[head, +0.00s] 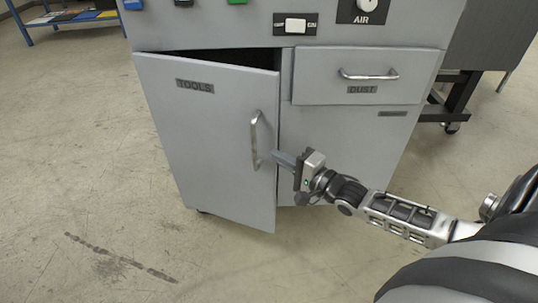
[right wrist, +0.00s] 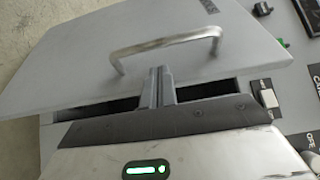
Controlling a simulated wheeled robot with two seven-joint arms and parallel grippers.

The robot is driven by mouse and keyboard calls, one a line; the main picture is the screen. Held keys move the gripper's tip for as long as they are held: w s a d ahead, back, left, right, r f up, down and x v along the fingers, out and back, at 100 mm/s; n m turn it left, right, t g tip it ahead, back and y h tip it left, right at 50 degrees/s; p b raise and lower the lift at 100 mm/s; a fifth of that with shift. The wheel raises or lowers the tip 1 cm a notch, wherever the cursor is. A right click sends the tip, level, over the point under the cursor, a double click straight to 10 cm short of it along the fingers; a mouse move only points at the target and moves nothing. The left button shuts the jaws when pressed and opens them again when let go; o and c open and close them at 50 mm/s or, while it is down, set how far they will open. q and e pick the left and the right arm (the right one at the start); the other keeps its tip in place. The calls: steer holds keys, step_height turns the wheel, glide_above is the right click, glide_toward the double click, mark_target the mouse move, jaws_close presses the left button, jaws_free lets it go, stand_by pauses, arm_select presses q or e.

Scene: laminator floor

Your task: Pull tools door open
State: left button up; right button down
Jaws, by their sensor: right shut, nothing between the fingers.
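The grey tools door (head: 200,125), labelled TOOLS, stands partly open at the cabinet's left, with a dark gap along its top. Its metal bar handle (head: 254,140) is near the door's right edge. My right gripper (head: 276,157) is shut and empty, just right of the handle at the door's free edge. In the right wrist view, the closed fingers (right wrist: 160,78) overlap the door's edge, below the handle (right wrist: 165,43) in the picture and not around it. I cannot tell whether they touch the door. My left gripper is not in view.
Switches and an AIR knob (head: 367,6) sit above. A blue rack (head: 65,18) stands at the back left. The floor in front and left of the door is clear.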

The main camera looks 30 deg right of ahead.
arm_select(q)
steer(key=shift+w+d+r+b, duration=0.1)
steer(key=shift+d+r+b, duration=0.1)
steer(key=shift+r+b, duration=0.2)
arm_select(e)
steer(key=x, duration=0.3)
steer(key=shift+w+a, duration=0.15)
steer(key=shift+w, duration=0.2)
